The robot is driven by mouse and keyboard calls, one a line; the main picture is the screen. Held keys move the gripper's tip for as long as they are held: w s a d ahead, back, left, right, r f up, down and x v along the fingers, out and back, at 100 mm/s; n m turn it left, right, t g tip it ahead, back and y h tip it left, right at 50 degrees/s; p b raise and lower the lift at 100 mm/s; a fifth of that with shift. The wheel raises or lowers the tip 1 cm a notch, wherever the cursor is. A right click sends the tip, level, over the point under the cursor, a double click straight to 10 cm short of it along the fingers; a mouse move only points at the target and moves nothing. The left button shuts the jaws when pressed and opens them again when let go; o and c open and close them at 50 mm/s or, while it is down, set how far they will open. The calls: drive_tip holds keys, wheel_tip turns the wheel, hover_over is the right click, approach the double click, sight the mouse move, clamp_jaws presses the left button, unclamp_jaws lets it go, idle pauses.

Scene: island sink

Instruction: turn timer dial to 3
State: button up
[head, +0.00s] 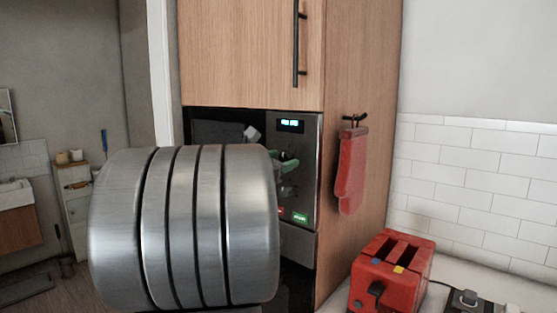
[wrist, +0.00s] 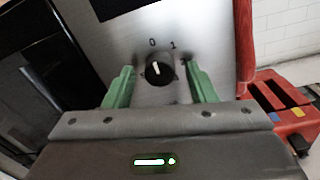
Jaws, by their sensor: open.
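The timer dial (wrist: 158,70) is a round black knob with a white pointer mark, on a steel panel in the wrist view. The numbers 0 and 1 show above it, and a partly hidden mark is at its right. The white mark points up, close to the 0 side. My gripper (wrist: 160,82) is open, with one green finger on each side of the dial and visible gaps between. A green fingertip shows in front of the panel.
A red oven mitt (head: 352,170) hangs from a hook on the wooden cabinet side, right of the panel. A red toaster (head: 392,272) stands on the counter at the lower right. A wooden cupboard (head: 250,50) with a black handle is above.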

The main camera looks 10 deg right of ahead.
drive_tip(key=c, duration=1)
drive_tip(key=shift+o, duration=0.2)
